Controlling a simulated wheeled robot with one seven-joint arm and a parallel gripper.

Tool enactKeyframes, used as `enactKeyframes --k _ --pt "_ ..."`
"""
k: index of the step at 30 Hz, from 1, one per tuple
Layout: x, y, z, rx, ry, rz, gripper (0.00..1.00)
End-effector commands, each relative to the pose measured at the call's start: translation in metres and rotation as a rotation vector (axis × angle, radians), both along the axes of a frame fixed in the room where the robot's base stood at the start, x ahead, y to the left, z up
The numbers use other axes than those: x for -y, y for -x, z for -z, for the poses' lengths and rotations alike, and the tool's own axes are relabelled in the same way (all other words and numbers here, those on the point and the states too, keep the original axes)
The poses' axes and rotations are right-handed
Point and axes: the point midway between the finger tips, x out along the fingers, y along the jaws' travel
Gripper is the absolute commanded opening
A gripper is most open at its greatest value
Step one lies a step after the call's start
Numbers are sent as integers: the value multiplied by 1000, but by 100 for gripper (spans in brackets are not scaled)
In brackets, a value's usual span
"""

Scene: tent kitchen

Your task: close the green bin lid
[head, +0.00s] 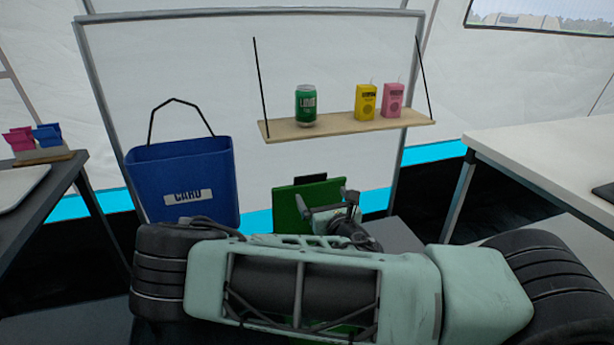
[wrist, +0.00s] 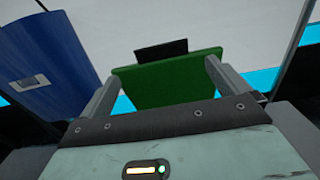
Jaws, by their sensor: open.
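The green bin lid (head: 289,209) stands raised and tilted behind my arm in the head view, with a black tab (head: 310,178) on its top edge. In the wrist view the green lid (wrist: 168,88) lies ahead of my gripper (wrist: 161,71) and shows between the two spread fingers. The gripper is open and holds nothing. In the head view my gripper (head: 333,207) is close to the lid's right part. I cannot tell whether a finger touches it. The green bin's body is mostly hidden by my arm.
A blue bin (head: 185,175) marked CARD hangs left of the lid. A wooden shelf (head: 350,131) above holds a green can (head: 306,105), a yellow carton (head: 365,102) and a pink carton (head: 393,100). A dark table (head: 50,205) is left, a white table (head: 550,150) right.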

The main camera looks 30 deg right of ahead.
Motion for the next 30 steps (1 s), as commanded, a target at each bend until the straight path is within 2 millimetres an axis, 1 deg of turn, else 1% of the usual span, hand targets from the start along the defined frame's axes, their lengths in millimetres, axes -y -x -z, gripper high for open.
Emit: enactKeyframes --k 1,6,12,15,21,25,30 --pt "4 -11 -1 5 -2 2 100" --pt "14 -46 -1 5 -3 1 100" --pt "25 -85 0 3 -3 2 100" --pt "30 -101 0 3 -2 1 100" --pt "35 -121 0 1 -2 1 100" --pt "36 -125 -1 0 -1 2 100" --pt "37 -126 -1 -1 -1 2 100"
